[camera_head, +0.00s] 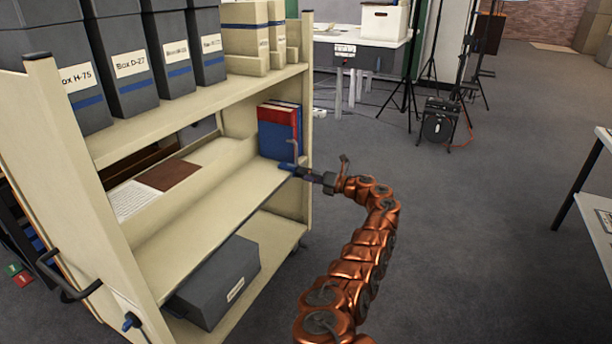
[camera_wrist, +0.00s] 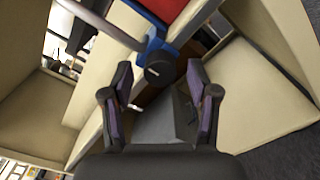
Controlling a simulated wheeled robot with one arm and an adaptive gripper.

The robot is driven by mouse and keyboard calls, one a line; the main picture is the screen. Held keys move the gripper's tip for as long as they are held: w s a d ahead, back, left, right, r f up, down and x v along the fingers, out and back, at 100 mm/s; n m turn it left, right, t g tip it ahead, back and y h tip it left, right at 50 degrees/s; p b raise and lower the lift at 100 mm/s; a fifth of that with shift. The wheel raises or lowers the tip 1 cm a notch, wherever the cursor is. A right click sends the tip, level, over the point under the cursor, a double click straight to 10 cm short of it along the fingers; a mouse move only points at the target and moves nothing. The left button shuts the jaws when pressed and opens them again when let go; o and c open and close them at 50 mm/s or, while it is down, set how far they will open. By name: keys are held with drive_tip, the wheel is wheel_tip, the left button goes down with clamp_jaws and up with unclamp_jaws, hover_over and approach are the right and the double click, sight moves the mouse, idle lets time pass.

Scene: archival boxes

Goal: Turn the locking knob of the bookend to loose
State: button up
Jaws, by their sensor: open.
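The bookend shows in the wrist view as a pale metal rod (camera_wrist: 103,22) with a blue clamp (camera_wrist: 150,45). Its dark round locking knob (camera_wrist: 159,68) faces me, with a pale mark on its face. In the head view the bookend's blue part (camera_head: 287,167) sits at the shelf edge, below a red and blue book (camera_head: 278,133). My gripper (camera_head: 303,173) is open and empty in front of it. In the wrist view the knob lies between and just beyond the two fingertips; contact cannot be made out. In the head view my gripper hides the knob.
A cream shelf cart (camera_head: 215,205) stands at left, with grey archival boxes (camera_head: 130,65) on top. A dark grey box (camera_head: 220,280) lies on the low shelf. Papers (camera_head: 135,200) lie on the middle shelf. The floor (camera_head: 460,230) right of my arm is clear.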

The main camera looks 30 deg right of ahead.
drive_tip(key=v, duration=1.1)
drive_tip(key=shift+s+d, duration=0.25)
drive_tip(key=shift+s, duration=0.1)
drive_tip(key=shift+s+f, duration=0.1)
